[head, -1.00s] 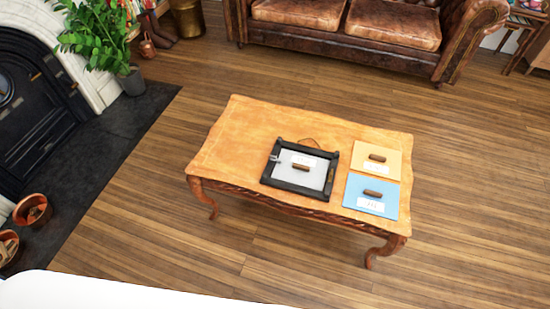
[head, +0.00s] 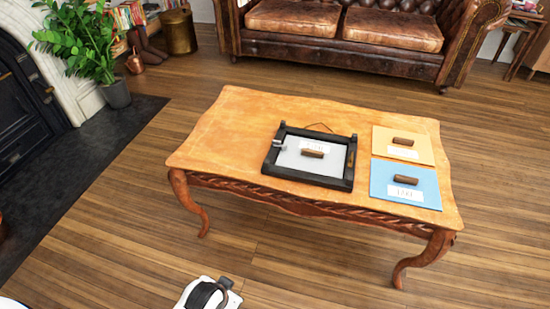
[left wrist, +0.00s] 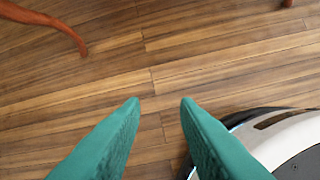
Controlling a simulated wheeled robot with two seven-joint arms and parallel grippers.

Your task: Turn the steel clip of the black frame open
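The black frame (head: 349,171) lies flat on the wooden table (head: 234,124) in the head view. Inside it is a grey-white panel with a white label and a brown wooden handle (head: 312,153). The steel clip (head: 278,143) is a small grey piece at the frame's left side; how it is turned is too small to tell. In the left wrist view my left gripper (left wrist: 160,101) has two green fingers spread apart, with only floor between them. It is away from the frame. My right gripper is not in view.
An orange panel (head: 420,150) and a blue panel (head: 425,178), each with a brown handle, lie right of the frame. The table's left part is clear. A leather sofa (head: 330,50) stands behind, a potted plant (head: 117,94) at the left. Open floor lies in front.

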